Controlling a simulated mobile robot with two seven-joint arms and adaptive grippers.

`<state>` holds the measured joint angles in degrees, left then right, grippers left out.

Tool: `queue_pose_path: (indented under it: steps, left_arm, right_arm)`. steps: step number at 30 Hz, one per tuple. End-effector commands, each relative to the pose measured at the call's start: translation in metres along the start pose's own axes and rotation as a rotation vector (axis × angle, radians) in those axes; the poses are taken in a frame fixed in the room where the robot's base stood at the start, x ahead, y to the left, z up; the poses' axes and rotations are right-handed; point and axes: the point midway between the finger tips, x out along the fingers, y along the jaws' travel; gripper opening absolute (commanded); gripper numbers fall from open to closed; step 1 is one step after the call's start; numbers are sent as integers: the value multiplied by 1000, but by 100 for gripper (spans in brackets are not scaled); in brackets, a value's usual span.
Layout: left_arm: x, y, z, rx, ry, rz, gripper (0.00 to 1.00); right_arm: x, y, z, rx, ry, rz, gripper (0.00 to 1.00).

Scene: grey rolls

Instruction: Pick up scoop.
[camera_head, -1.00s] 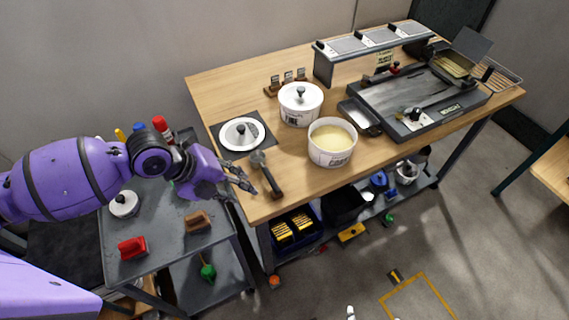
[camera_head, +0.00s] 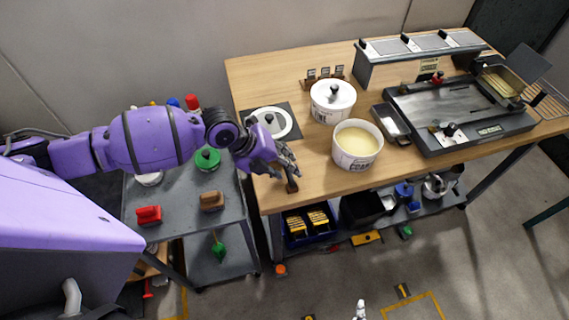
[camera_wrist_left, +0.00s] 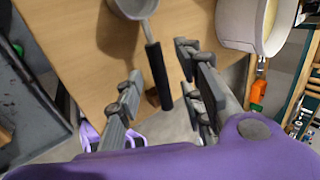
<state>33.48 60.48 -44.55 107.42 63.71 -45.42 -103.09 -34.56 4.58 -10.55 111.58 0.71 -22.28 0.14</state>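The scoop has a grey bowl (camera_wrist_left: 135,8) and a long black handle (camera_wrist_left: 157,75). It lies near the front left edge of the wooden table. In the head view its handle end (camera_head: 292,186) shows below my left gripper (camera_head: 284,164), which covers most of the scoop. In the left wrist view my left gripper (camera_wrist_left: 160,82) is open, with the handle in the gap between its fingers. I see clear space between the handle and both fingers. My right gripper is not in view.
On the wooden table (camera_head: 335,195) stand an open white tub (camera_head: 357,142) and a lidded white pot (camera_head: 332,98), right of my left gripper. A white lid (camera_head: 285,127) lies behind it. A grey cart (camera_head: 175,215) stands at the left.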

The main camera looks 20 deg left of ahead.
Motion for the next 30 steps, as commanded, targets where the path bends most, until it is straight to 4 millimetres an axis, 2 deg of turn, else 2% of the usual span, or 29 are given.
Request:
queue_pose_path:
  steps: [3,10,18,30]
  left_arm:
    - [10,0,0,0,0,0,35]
    - [11,1,0,0,1,1,35]
    - [11,1,0,-1,1,1,0]
    - [9,-1,0,0,0,0,0]
  right_arm:
    - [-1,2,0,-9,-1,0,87]
    - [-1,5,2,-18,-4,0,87]
    - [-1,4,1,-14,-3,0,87]
    - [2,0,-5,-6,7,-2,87]
